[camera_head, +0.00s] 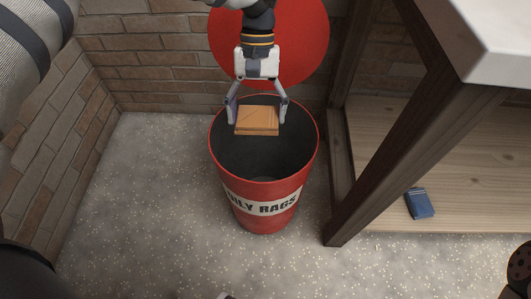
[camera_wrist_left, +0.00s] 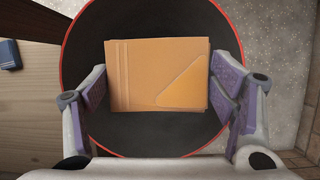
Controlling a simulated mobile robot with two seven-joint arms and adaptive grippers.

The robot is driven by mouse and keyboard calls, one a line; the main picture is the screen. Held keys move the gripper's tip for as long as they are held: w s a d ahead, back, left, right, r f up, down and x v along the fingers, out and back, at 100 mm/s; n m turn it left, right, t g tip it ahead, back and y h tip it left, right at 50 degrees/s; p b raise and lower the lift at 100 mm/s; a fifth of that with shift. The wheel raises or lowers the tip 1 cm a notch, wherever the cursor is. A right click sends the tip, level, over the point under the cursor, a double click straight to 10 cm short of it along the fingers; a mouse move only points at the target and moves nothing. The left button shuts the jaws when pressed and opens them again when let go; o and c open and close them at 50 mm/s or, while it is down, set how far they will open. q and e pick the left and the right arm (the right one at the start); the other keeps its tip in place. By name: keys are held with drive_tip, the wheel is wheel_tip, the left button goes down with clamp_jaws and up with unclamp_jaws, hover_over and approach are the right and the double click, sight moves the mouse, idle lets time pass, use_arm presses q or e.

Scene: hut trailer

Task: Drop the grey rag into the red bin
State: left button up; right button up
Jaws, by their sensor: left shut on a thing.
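The red bin (camera_head: 262,220) stands upright on the floor with its dark mouth open and a white "OILY RAGS" label on its front. My left gripper (camera_head: 257,119) points down over the mouth, shut on a folded orange-tan rag (camera_head: 257,122). In the left wrist view the rag (camera_wrist_left: 150,75) spans between the two finger pads of the gripper (camera_wrist_left: 160,92), with the bin's dark inside (camera_wrist_left: 155,138) all around it. The exact height above the rim is hard to tell. No grey rag shows in either view.
A wooden bench with a pale top (camera_head: 505,40) and dark legs (camera_head: 405,145) stands close right of the bin. A small blue folded thing (camera_head: 419,203) lies on its lower shelf (camera_head: 475,180). Brick walls close the back and left. The speckled floor (camera_head: 150,220) left is clear.

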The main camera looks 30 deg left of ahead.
use_arm(q)
wheel_tip(320, 180, down, 6)
drive_tip(key=b, duration=0.2)
drive_tip(key=shift+r+b, duration=0.2)
drive_tip(key=shift+b, duration=0.1)
drive_tip(key=o, duration=1.5)
drive_tip(key=shift+r, duration=0.1)
drive_tip(key=v, duration=1.2)
drive_tip(key=shift+s, duration=0.1)
